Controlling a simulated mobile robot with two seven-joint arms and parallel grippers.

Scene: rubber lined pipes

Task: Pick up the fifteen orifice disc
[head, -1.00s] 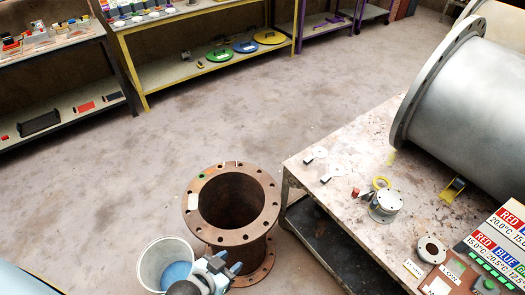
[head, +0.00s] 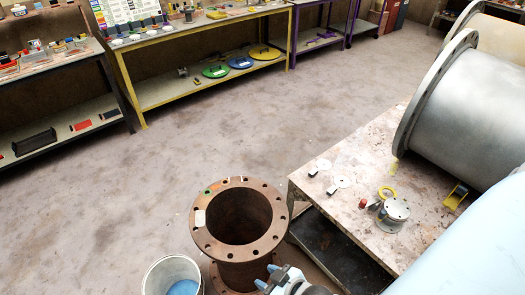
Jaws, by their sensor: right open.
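Two flat pale discs with dark tabs lie on the worktable in the head view, the upper disc (head: 320,165) and the lower disc (head: 340,181). I cannot read any number on them, so I cannot tell which is the fifteen orifice disc. My right gripper (head: 268,277) is at the bottom edge, low beside the foot of the rusty flanged pipe. Its pale blue fingertips are apart with nothing seen between them. It is well below and left of the discs. My left gripper is out of view.
The rusty pipe (head: 239,217) stands left of the worktable (head: 335,217), with a bucket (head: 172,275) nearby. Open floor lies behind, before shelves.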

